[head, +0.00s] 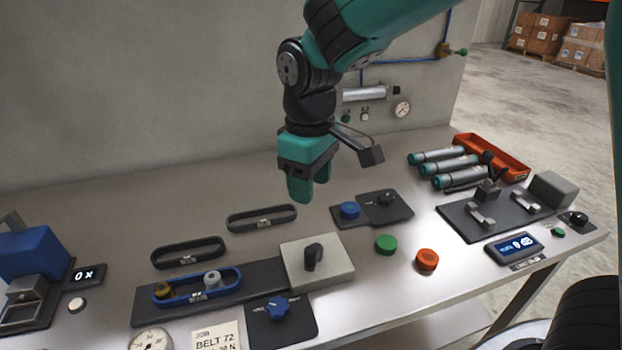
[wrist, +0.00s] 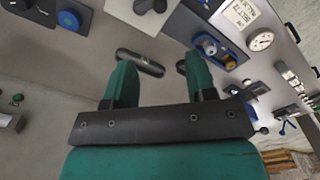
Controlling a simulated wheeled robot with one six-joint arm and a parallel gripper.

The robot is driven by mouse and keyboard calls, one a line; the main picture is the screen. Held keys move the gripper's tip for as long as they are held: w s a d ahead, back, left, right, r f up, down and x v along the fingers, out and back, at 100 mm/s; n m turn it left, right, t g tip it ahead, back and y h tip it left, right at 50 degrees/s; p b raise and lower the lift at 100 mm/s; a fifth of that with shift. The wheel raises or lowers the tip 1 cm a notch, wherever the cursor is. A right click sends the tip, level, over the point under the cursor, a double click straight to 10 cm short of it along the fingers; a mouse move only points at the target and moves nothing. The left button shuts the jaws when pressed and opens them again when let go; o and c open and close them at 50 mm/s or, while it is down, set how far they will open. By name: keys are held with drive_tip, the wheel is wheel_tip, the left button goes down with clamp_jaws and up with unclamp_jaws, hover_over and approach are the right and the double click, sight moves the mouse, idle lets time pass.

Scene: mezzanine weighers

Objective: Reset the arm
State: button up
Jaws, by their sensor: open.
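My gripper (head: 300,190) hangs from my teal and black arm above the back middle of the grey bench, with its fingers pointing down. In the wrist view my gripper (wrist: 155,85) shows two teal fingers spread apart with nothing between them. A black belt loop (wrist: 140,62) lies on the bench and shows between the fingers. In the head view this dark loop (head: 262,218) is below and left of the fingers, apart from them.
A second dark loop (head: 188,252) lies left. A blue belt (head: 197,287) runs round two pulleys. A grey block with a black knob (head: 317,265), green cap (head: 385,244) and orange cap (head: 427,259) stand forward. Rollers (head: 443,167) and an orange tray (head: 492,155) are right. A wall stands behind.

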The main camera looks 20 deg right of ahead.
drive_tip(key=s+r+y, duration=0.2)
drive_tip(key=s, duration=0.7)
drive_tip(key=s+d+r+m+y, duration=0.1)
drive_tip(key=s+r+y, duration=0.1)
drive_tip(key=s, duration=0.7)
drive_tip(key=shift+s+d+r+m, duration=0.15)
drive_tip(key=shift+s+d+m, duration=0.1)
drive_tip(key=shift+d+m, duration=0.05)
idle(1.2)
